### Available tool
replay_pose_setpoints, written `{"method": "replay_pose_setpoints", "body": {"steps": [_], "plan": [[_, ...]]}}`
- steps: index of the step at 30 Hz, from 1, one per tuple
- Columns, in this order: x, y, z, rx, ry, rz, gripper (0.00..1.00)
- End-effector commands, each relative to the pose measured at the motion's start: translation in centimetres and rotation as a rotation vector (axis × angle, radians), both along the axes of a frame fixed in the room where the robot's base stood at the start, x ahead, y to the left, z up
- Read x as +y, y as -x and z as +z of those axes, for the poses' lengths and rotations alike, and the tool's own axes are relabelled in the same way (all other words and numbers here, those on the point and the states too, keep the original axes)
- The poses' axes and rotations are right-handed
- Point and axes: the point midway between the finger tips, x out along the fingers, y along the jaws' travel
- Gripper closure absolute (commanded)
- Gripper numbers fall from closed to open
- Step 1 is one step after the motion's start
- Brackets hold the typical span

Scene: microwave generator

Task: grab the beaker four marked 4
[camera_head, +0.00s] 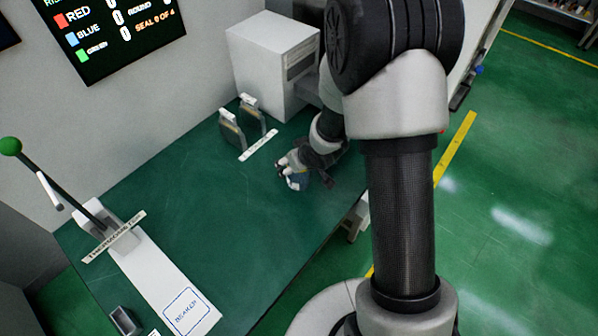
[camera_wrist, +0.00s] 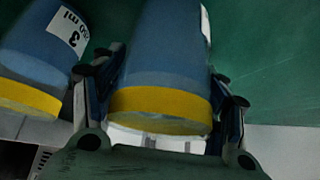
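A blue beaker (camera_wrist: 165,55) with a yellow band lies between the two fingers of my gripper (camera_wrist: 168,85) in the wrist view. A sliver of its white label shows at its right edge, and its number cannot be read. The fingers flank its sides closely; whether they press on it I cannot tell. Another blue beaker (camera_wrist: 38,50) with a yellow band, marked 3 and 250 ml, is just left of the left finger. In the head view my gripper (camera_head: 284,170) is low at the green table, beside a small blue-and-white beaker (camera_head: 299,182), partly covered by it.
The green table (camera_head: 190,210) is mostly clear left of my gripper. Two upright dark holders (camera_head: 243,122) with a white label strip stand behind it, near a white box machine (camera_head: 270,65). A lever press (camera_head: 95,215) and a white strip marked BEAKER (camera_head: 186,310) are at left.

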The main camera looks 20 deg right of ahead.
Motion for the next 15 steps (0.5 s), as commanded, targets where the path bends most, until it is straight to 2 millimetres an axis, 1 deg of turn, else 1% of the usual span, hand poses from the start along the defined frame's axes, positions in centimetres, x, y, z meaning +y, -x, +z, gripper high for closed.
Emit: {"method": "replay_pose_setpoints", "body": {"steps": [1, 2, 15], "plan": [[0.0, 0.01, -0.01, 0.0, 0.0, 0.0, 0.4], [0.0, 0.01, 0.0, 0.0, 0.0, 0.0, 0.42], [-0.01, 0.02, -0.02, 0.0, 0.0, 0.0, 0.71]]}}
